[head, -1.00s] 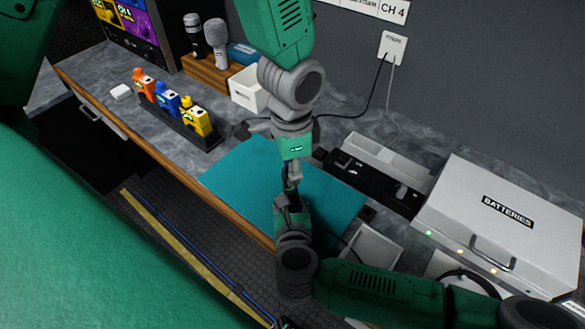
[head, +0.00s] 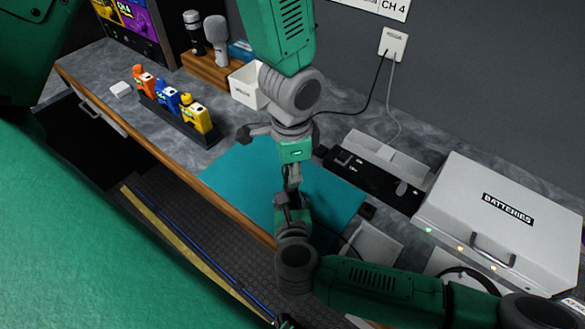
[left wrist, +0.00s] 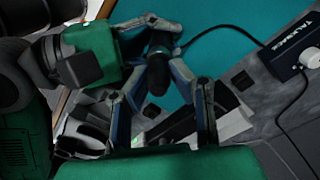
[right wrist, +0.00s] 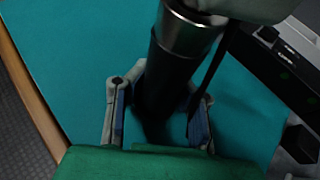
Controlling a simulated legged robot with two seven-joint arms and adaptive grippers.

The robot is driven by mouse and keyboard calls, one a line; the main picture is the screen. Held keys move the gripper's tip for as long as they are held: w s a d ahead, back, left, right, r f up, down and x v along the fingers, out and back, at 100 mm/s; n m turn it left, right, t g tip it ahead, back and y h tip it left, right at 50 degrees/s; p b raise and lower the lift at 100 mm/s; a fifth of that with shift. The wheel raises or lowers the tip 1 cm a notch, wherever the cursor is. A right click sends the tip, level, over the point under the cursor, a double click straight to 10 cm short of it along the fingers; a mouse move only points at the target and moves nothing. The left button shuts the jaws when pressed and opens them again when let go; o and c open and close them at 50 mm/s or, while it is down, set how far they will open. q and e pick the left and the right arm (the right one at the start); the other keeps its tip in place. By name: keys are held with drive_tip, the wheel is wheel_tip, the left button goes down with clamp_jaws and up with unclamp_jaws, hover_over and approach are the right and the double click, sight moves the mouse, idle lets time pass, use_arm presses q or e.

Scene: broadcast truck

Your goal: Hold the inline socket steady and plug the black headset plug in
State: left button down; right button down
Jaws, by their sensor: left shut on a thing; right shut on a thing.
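In the head view, my left gripper (head: 291,172) points down over the teal mat (head: 235,170), and my right gripper (head: 291,199) faces it from below, almost tip to tip. My left gripper (left wrist: 163,78) is shut on a dark, round-ended body, seemingly the inline socket (left wrist: 156,77); a black cable runs from there toward the TALKBACK box (left wrist: 290,45). My right gripper (right wrist: 157,108) is shut on the black headset plug (right wrist: 160,75), a thick cylinder with a silver collar reaching my left gripper. The joint is hidden; I cannot tell how far the two are mated.
A rack of coloured packs (head: 180,115) and a white bin (head: 247,86) stand to the left. The wooden counter edge (head: 225,211) is close in front.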

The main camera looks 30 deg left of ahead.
use_arm(q)
drive_tip(key=shift+f, duration=0.25)
use_arm(e)
drive_tip(key=shift+s, duration=0.1)
use_arm(q)
drive_tip(key=c, duration=1.3)
unclamp_jaws()
drive_tip(key=shift+c, duration=0.2)
use_arm(e)
drive_tip(key=shift+f, duration=0.1)
use_arm(q)
drive_tip(key=r, duration=1.2)
drive_tip(key=shift+w+a, duration=0.1)
drive_tip(key=shift+w, duration=0.1)
drive_tip(key=shift+f, duration=0.1)
use_arm(e)
drive_tip(key=c, duration=1.4)
unclamp_jaws()
drive_tip(key=shift+o, duration=0.2)
